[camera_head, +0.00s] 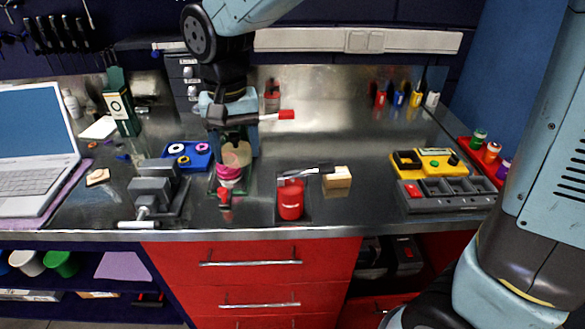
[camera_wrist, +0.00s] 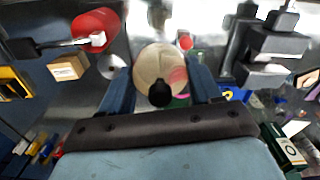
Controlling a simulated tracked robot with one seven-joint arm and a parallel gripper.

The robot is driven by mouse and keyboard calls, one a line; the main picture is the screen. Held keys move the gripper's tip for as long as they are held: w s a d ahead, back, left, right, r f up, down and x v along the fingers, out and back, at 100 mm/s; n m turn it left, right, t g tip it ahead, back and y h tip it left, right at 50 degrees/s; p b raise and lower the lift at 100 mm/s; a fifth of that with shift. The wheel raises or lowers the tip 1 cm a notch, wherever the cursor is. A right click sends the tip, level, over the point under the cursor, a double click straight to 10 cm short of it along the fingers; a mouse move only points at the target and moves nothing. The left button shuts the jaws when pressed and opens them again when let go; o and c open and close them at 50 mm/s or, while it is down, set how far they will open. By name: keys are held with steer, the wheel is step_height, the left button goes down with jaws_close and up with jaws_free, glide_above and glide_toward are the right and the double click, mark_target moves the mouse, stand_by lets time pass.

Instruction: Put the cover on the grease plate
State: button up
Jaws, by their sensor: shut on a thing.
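My gripper (camera_head: 232,140) is shut on the cover (camera_head: 237,154), a beige, partly see-through dome. In the wrist view the cover (camera_wrist: 152,66) is between the two blue fingers (camera_wrist: 160,90), with its black knob (camera_wrist: 160,94) toward me. A pink round thing (camera_head: 230,173), which looks like the grease on the grease plate, is just under the cover in the head view. In the wrist view pink shows at the cover's right side. The plate itself is mostly hidden. I cannot tell whether the cover touches it.
A red pot (camera_head: 290,201) with a brush across it and a wooden block (camera_head: 337,178) stand to the right. A grey vise (camera_head: 156,185) and a blue tray (camera_head: 190,160) are on the left. A grey organizer (camera_head: 447,198) is farther right. The bench (camera_head: 360,212) is clear between block and organizer.

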steer(key=w+d+f, duration=0.2)
steer(key=d, duration=0.1)
steer(key=w+d+f, duration=0.5)
steer(key=d, duration=0.1)
steer(key=shift+w+d+f, duration=0.25)
steer(key=shift+d+f, duration=0.05)
steer(key=shift+d, duration=0.05)
steer(key=shift+w+d+f, duration=0.35)
steer(key=shift+d+f, duration=0.05)
steer(key=shift+f, duration=0.3)
steer(key=shift+w+d+f, duration=0.1)
steer(key=shift+d+f, duration=0.05)
steer(key=shift+f, duration=1.55)
steer(key=o, duration=1.1)
steer(key=shift+o, duration=0.2)
step_height(320, 180, up, 12)
